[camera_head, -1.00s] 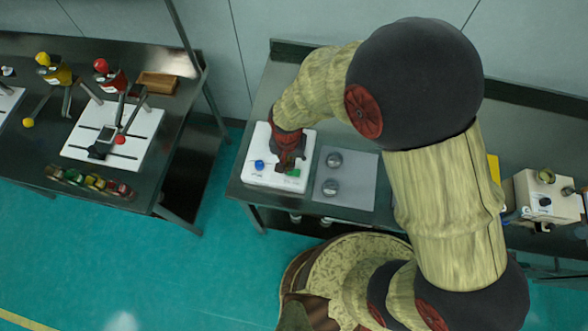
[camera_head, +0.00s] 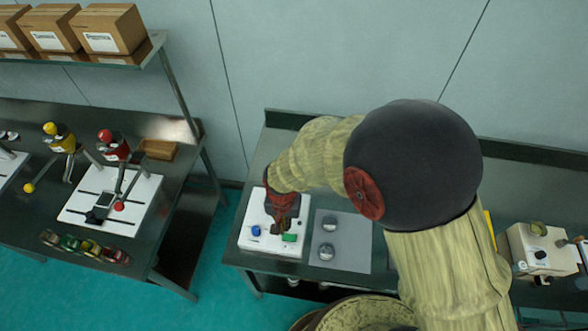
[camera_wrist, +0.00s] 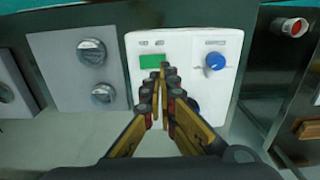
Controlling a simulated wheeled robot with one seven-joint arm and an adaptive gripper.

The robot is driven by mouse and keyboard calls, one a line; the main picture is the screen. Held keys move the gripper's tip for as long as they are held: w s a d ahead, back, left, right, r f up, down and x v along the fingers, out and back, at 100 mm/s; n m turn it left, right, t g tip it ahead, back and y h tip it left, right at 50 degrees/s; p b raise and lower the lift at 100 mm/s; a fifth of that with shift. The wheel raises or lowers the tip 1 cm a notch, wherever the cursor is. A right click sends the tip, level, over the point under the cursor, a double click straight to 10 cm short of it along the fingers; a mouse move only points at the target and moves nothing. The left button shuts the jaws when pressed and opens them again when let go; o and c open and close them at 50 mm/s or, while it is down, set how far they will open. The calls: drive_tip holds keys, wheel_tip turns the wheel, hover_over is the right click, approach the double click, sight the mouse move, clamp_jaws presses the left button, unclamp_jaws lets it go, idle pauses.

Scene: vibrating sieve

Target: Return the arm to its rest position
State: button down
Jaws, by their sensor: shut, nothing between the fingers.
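My arm reaches down over the bench, and my gripper (camera_head: 279,222) is just above the white control panel, close to its green switch. In the wrist view my gripper (camera_wrist: 163,72) has its fingertips together, with nothing between them, right below the green switch (camera_wrist: 152,61). The white panel (camera_wrist: 190,42) carries a blue knob (camera_wrist: 215,60) and another blue knob partly hidden behind the fingers. I cannot tell whether the fingertips touch the panel.
A grey plate (camera_head: 345,258) with two metal knobs lies beside the panel. A beige device (camera_head: 545,250) stands at the right end of the bench. A second table at left holds a white board (camera_head: 135,215) with levers. Boxes (camera_head: 108,28) sit on a shelf above.

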drive_tip(key=shift+s+d+n, duration=0.1)
drive_tip(key=shift+s+n, duration=0.05)
drive_tip(key=shift+n, duration=0.15)
drive_tip(key=s+d+r+t+b, duration=0.2)
drive_tip(key=d+r+b, duration=0.6)
drive_tip(key=d, duration=0.4)
drive_tip(key=s+d+r+t+b, duration=0.3)
drive_tip(key=s+d+r+b, duration=0.2)
drive_tip(key=d, duration=0.8)
drive_tip(key=shift+s+r+t+b, duration=0.3)
drive_tip(key=shift+r+b, duration=1.1)
drive_tip(key=shift+r, duration=0.8)
drive_tip(key=shift+d, duration=0.1)
